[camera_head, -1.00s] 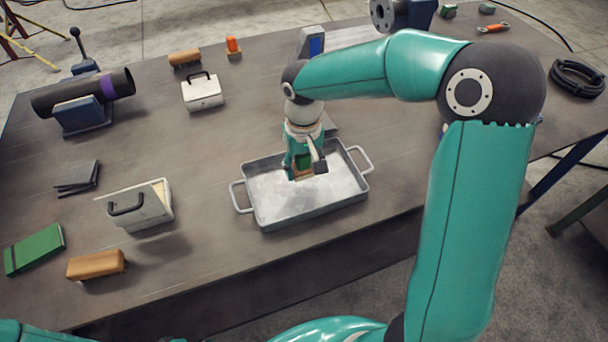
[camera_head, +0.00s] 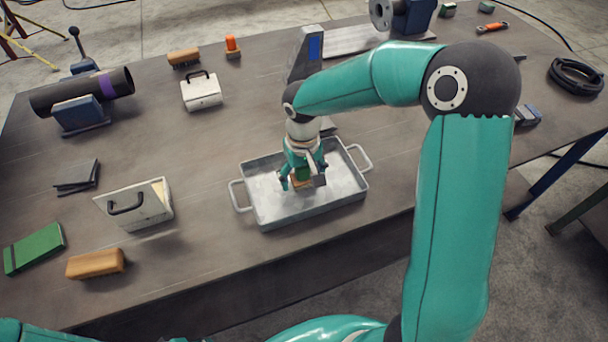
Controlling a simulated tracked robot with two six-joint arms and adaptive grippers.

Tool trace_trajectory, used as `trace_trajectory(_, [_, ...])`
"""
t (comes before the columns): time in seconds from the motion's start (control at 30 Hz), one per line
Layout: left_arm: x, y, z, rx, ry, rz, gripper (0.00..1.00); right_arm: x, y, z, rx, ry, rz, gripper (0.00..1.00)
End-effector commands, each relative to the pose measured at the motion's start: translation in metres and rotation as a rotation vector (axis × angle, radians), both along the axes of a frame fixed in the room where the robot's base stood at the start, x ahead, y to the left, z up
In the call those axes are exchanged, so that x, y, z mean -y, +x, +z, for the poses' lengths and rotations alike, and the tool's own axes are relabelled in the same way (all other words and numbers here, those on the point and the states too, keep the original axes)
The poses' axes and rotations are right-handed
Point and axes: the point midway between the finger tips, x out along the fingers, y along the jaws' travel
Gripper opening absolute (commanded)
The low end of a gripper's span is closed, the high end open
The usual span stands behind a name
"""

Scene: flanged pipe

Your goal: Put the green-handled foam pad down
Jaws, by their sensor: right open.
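The green-handled foam pad (camera_head: 302,183) is in the grey metal tray (camera_head: 262,214), near its middle. Its green handle stands up between the fingers of my right gripper (camera_head: 302,181), and a tan foam base shows below. My right gripper points down over the tray, open, with its fingers around the pad's handle. The fingers hide part of the pad, and I cannot tell whether they touch it. My left gripper is not in view.
A dark pipe with a purple band (camera_head: 85,92) rests at the back left.

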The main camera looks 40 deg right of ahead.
Motion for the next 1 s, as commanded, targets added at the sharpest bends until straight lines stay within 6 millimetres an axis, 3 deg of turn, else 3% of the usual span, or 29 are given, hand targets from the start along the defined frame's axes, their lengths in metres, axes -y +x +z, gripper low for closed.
trace_trajectory(0.33, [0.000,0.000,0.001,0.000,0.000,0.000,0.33,0.000,0.001,0.012,0.004,-0.001,0.000,0.80])
trace_trajectory(0.8, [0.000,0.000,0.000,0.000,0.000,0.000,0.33,-0.001,0.001,0.100,0.004,0.000,0.002,0.80])
trace_trajectory(1.0, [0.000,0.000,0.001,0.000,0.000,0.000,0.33,0.000,0.001,0.119,0.002,0.000,0.001,0.80])
